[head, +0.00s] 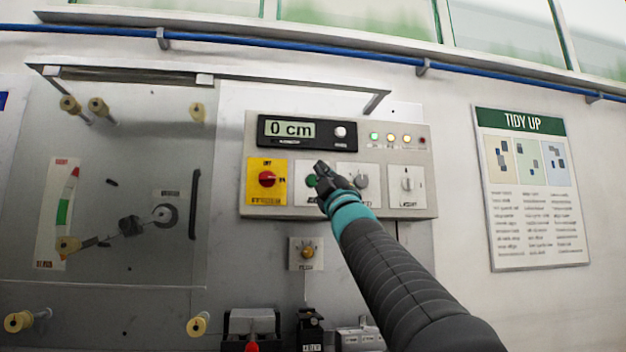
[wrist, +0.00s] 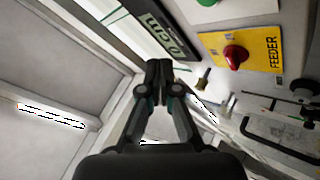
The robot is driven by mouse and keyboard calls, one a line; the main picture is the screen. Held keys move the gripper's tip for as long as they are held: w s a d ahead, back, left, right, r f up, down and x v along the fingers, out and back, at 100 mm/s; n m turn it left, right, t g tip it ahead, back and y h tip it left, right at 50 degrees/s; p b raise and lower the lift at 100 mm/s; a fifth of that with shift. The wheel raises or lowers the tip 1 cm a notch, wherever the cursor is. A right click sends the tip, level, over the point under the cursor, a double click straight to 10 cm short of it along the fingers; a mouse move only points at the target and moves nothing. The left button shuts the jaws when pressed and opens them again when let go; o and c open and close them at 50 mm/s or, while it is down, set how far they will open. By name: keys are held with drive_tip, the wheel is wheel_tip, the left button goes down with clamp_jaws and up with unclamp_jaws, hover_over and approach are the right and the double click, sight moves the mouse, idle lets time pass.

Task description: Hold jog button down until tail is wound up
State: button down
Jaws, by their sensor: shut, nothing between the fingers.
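The control panel (head: 420,140) is on the wall, with a display (head: 287,129) reading 0 cm. A green button (head: 311,181) sits on a white plate below the display, partly covered by my gripper (head: 321,170). My gripper is shut and empty in front of that plate. I cannot tell whether its tips touch the button. In the wrist view the shut fingertips (wrist: 158,66) show beside the display (wrist: 160,35), and a green round part (wrist: 207,2) is cut off at the top edge. I cannot make out the tail clearly.
A red knob on a yellow plate (head: 267,181) is left of the button. A grey knob (head: 360,182) and a switch (head: 407,184) are to its right. A clear-covered machine with rollers (head: 198,112) is at left. A TIDY UP poster (head: 530,190) hangs at right.

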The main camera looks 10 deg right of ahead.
sight(316, 180)
drive_tip(key=w+p, duration=0.4)
drive_tip(key=w, duration=0.3)
drive_tip(key=shift+w, duration=0.3)
idle(1.2)
drive_tip(key=shift+w, duration=0.4)
